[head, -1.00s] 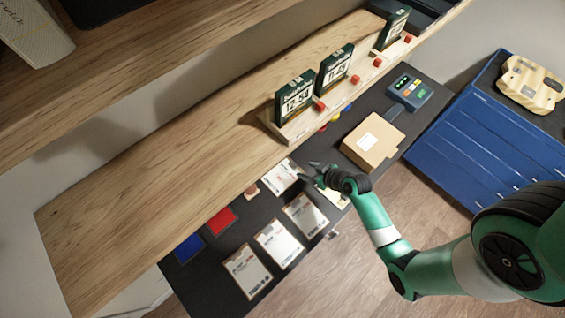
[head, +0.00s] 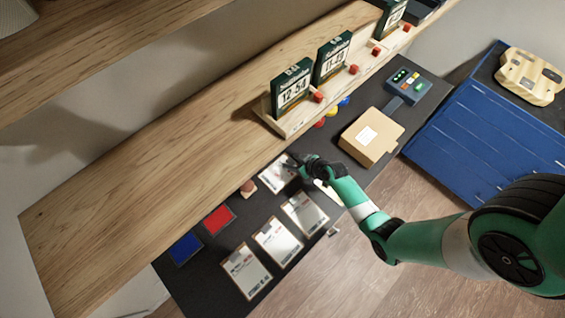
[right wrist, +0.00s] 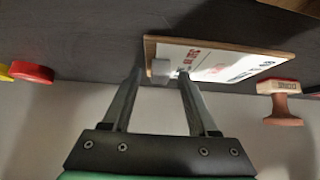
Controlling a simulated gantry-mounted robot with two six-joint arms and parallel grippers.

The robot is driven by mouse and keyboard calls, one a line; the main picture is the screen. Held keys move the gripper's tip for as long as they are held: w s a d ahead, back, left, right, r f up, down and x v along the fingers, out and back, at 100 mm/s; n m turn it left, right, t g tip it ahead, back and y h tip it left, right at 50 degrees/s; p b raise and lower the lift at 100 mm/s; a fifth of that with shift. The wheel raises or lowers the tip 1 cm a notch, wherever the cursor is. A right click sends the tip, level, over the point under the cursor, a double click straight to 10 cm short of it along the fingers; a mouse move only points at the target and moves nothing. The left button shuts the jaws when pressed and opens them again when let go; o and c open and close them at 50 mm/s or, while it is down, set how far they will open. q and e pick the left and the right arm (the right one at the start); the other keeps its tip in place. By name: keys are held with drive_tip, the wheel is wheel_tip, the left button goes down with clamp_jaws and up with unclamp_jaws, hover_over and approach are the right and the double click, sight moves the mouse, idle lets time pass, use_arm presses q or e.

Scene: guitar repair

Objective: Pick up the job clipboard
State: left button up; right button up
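The job clipboard (head: 276,177) lies on the dark mat in the head view, a brown board with a white printed sheet. In the right wrist view the clipboard (right wrist: 228,64) shows its light clip near the ends of my fingers. My right gripper (head: 290,161) is at the clipboard's upper right end and hides part of it. In the right wrist view my right gripper (right wrist: 160,76) is open, its two fingers apart on either side of the clip. I cannot tell whether they touch the board. My left gripper is not in view.
A wooden stamp (head: 248,188) stands just left of the clipboard; it also shows in the right wrist view (right wrist: 280,100). Several other paper-bearing boards (head: 278,243) lie nearer the front edge. A cardboard box (head: 371,137) sits to the right. Red (head: 219,219) and blue (head: 186,249) pads lie left.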

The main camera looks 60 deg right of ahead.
clamp_jaws()
drive_tip(key=shift+r, duration=0.15)
drive_tip(key=shift+r, duration=0.3)
wheel_tip(320, 180, up, 3)
drive_tip(key=shift+f+p, duration=0.1)
drive_tip(key=shift+p, duration=0.8)
drive_tip(key=s+f+p+v, duration=0.2)
drive_tip(key=p+v, duration=0.4)
drive_tip(key=v, duration=1)
drive_tip(key=shift+s, duration=0.45)
drive_tip(key=shift+a+f, duration=0.1)
